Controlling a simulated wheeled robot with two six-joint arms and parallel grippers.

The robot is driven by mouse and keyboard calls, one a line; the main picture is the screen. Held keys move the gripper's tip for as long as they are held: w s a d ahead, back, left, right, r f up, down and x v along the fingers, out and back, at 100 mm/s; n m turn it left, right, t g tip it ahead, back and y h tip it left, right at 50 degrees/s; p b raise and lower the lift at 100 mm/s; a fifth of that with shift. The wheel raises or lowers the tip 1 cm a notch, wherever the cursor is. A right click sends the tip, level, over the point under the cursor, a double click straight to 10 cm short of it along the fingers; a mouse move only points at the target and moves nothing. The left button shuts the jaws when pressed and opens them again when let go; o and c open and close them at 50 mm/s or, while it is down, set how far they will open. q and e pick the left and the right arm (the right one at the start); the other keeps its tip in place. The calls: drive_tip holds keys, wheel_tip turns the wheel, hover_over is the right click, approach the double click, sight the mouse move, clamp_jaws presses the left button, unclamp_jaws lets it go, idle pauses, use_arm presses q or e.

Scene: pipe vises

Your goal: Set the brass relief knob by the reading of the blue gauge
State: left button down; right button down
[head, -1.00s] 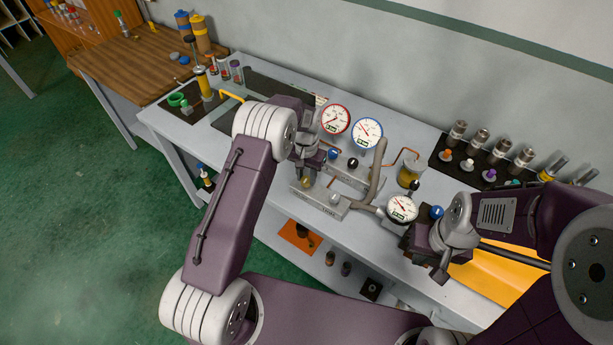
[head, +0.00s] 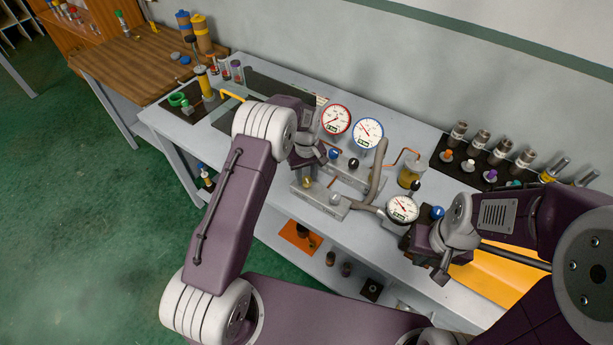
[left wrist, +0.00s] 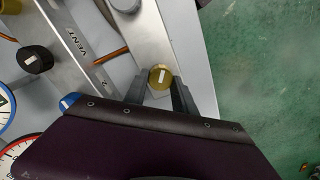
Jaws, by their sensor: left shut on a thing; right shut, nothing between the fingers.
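The blue-rimmed gauge (head: 368,132) stands at the back of the bench in the head view. Its needle points toward the upper left of the picture, but its figures are too small to read. The brass knob (head: 307,183) sits on the front metal block of the pipe rig. My left gripper (head: 309,172) is over it. In the left wrist view, the brass knob (left wrist: 160,76) with a pale mark on top is between the fingers of my left gripper (left wrist: 160,92), shut on it. My right gripper (head: 409,240) is shut and empty, below the white gauge.
A red-rimmed gauge (head: 336,119) stands left of the blue one. A white-faced gauge (head: 403,209) and a blue knob (head: 437,213) are near my right gripper. A black knob (head: 353,164) and a grey pipe (head: 378,170) stand close behind the brass knob.

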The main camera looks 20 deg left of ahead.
sight(306, 178)
use_arm(q)
drive_tip(key=shift+w+r+n, duration=0.2)
drive_tip(key=shift+n, duration=0.3)
drive_tip(key=c, duration=1.1)
unclamp_jaws()
drive_tip(key=shift+o, duration=0.4)
drive_tip(key=shift+s+f, duration=0.1)
drive_tip(key=shift+s, duration=0.05)
wheel_tip(306, 178, up, 9)
drive_tip(key=b, duration=0.1)
drive_tip(key=shift+b, duration=0.3)
